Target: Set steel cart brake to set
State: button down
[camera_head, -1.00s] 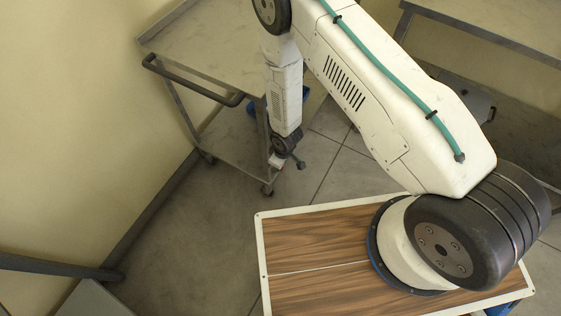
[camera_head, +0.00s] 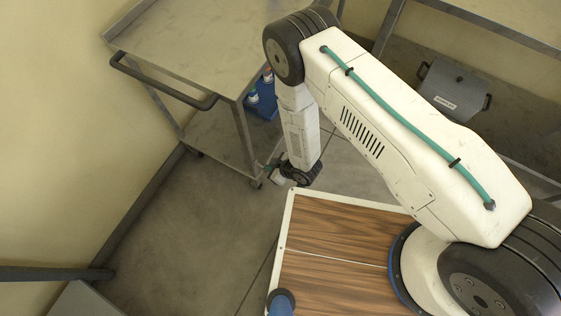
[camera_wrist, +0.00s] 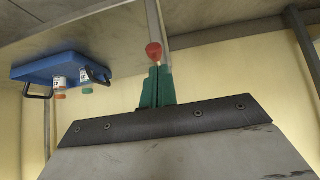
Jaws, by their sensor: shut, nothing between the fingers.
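The steel cart (camera_head: 185,45) stands at the upper left in the head view, with a dark push handle (camera_head: 160,85) and castors by the floor. My gripper (camera_head: 270,167) is low beside the cart's near leg. In the wrist view my gripper's green fingers (camera_wrist: 157,84) are shut together. A small red knob (camera_wrist: 153,50) shows right at the fingertips, in front of a steel upright (camera_wrist: 157,20); it looks like the cart's brake lever, but I cannot tell its setting or whether the fingers touch it.
A blue tray (camera_head: 262,106) with small bottles sits on the cart's lower shelf; it also shows in the wrist view (camera_wrist: 62,66). A grey box with handles (camera_head: 455,92) is under the steel table (camera_head: 500,20) at right. The floor left of my wood-topped base is clear.

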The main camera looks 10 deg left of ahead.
jog(key=shift+w+d, duration=0.1)
jog(key=shift+r, duration=0.75)
jog(key=shift+d, duration=0.1)
jog(key=d+f+v, duration=0.1)
jog(key=v, duration=0.8)
jog(key=shift+s+d, duration=0.35)
jog(key=shift+d, duration=0.2)
